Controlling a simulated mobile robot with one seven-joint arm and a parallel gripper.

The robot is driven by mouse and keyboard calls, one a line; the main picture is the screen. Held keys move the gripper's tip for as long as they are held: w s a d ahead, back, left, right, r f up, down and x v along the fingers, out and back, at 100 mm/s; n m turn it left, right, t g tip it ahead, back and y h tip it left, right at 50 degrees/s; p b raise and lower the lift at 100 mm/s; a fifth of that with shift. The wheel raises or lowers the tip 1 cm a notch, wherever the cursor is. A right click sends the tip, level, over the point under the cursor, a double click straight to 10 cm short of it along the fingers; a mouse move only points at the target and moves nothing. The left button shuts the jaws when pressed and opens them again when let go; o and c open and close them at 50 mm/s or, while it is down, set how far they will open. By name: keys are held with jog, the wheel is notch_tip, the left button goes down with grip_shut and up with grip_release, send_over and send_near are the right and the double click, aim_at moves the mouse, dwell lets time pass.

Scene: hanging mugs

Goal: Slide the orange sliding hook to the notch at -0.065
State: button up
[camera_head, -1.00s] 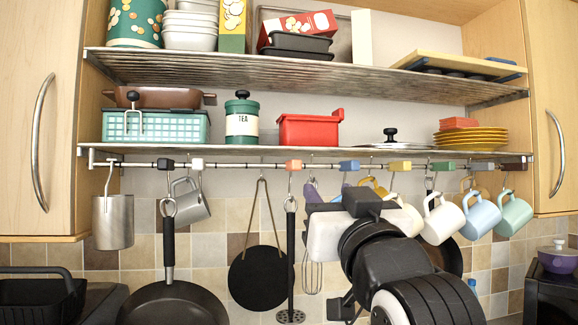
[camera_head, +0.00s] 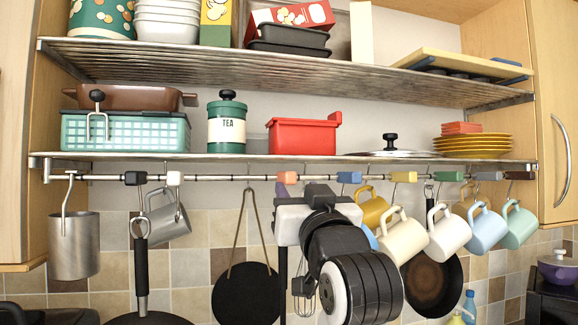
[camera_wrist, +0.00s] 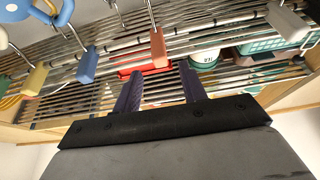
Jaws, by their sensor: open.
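The orange sliding hook (camera_head: 288,177) sits on the rail (camera_head: 225,177) under the lower shelf, between the white and blue hooks. A black-handled utensil (camera_head: 283,262) hangs below it, partly hidden by my gripper. My gripper (camera_head: 298,190) is just below and slightly right of the orange hook in the head view. In the wrist view my two purple fingers (camera_wrist: 161,74) are apart with nothing between them, and the orange hook (camera_wrist: 157,47) is ahead of the gap, not between the fingers. Ring marks show along the rail; no number on any notch is readable.
The white hook (camera_head: 175,178) is left on the rail and the blue hook (camera_head: 349,177) right, with a yellow hook (camera_head: 404,177) further right. A round black board (camera_head: 247,293) hangs close left of my gripper. Several mugs, including a cream one (camera_head: 403,237), hang to the right.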

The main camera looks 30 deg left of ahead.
aim_at(291, 180)
jog(key=p+x, duration=0.2)
jog(key=x, duration=0.4)
jog(key=shift+w+a, duration=0.2)
jog(key=shift+a, duration=0.1)
grip_shut()
